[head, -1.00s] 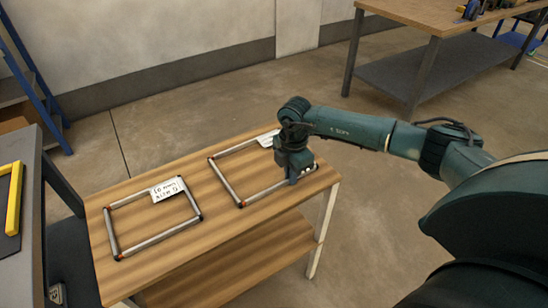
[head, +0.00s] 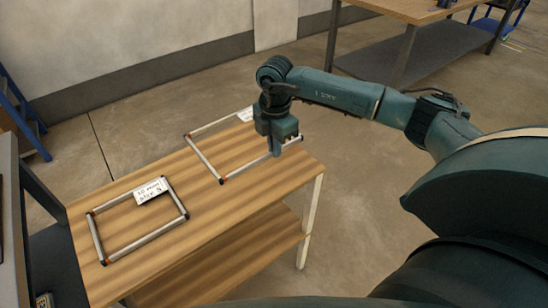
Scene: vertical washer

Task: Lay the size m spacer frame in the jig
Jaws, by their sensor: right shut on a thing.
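My right gripper (head: 278,150) is shut on the right-hand spacer frame (head: 205,160), gripping its right side. This frame is a thin grey metal rectangle with dark and orange-red corners and a white tag (head: 245,115) at its far side, too small to read. It appears held a little above the wooden table. Another spacer frame (head: 140,242) lies flat at the table's left, with a white tag (head: 150,191) that seems to read size S. The gripper hides part of the held frame. I cannot make out the jig. My left gripper is not in view.
The wooden table (head: 250,215) has a lower shelf (head: 225,265) and bare wood between the frames. A dark grey bench (head: 12,200) stands close at the left edge. Another workbench (head: 410,60) stands at the back right, with open floor between.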

